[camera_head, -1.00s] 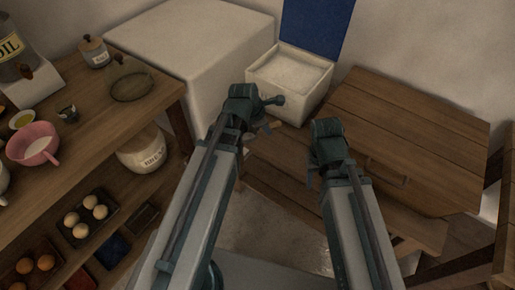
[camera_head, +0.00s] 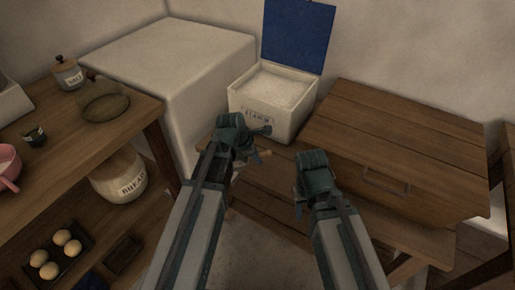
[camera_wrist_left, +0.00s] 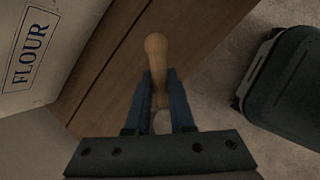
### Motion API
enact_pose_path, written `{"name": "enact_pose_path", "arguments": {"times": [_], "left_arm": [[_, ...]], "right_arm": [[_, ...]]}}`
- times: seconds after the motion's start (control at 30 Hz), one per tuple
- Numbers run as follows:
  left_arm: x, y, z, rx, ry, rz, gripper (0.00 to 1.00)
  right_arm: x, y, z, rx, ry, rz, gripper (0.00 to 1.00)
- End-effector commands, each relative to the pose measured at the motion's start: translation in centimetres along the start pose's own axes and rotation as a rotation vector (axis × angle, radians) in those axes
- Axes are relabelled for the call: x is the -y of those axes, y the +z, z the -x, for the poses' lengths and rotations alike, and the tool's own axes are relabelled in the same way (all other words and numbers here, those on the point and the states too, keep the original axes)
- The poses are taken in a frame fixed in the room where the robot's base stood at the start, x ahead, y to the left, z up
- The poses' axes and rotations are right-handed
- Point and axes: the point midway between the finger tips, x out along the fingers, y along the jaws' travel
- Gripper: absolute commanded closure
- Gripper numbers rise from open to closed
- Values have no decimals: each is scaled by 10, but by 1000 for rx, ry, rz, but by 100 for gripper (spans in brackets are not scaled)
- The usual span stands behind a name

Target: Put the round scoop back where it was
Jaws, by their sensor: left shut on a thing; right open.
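My left gripper (camera_head: 250,165) is shut on the round scoop. In the left wrist view, the scoop's pale wooden handle (camera_wrist_left: 156,62) stands between the two blue fingers of my left gripper (camera_wrist_left: 160,92). The scoop's bowl is mostly hidden; only a small pale patch shows behind the fingers. My left gripper is in front of the open flour box (camera_head: 272,108), above the low wooden bench. My right gripper (camera_head: 302,195) is open and empty, before the wooden chest. The box is full of white flour, and its blue lid (camera_head: 296,38) stands up.
The wooden chest (camera_head: 405,140) with a metal handle is shut, right of the flour box. The left shelf holds a salt jar (camera_head: 68,74), a round glass dish (camera_head: 104,100), a bread crock (camera_head: 120,180) and several eggs (camera_head: 55,250). A white block (camera_head: 170,70) stands behind.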

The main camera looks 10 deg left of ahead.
Motion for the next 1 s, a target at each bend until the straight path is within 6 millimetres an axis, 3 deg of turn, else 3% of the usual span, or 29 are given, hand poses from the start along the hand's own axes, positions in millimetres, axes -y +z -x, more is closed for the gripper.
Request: {"name": "enact_pose_path", "arguments": {"times": [0.03,0.2,0.4,0.73,1.0], "left_arm": [[-18,5,-9,0,0,0,100],[-54,17,-26,0,0,0,100],[-79,25,-37,0,0,1,100],[-82,26,-42,0,0,1,100],[-76,14,-69,0,0,1,100]], "right_arm": [[0,0,-3,0,0,0,50],[1,0,-6,0,0,0,50],[1,0,-9,0,0,0,50],[1,-1,-12,0,0,0,50],[4,-2,-42,0,0,0,50]]}}
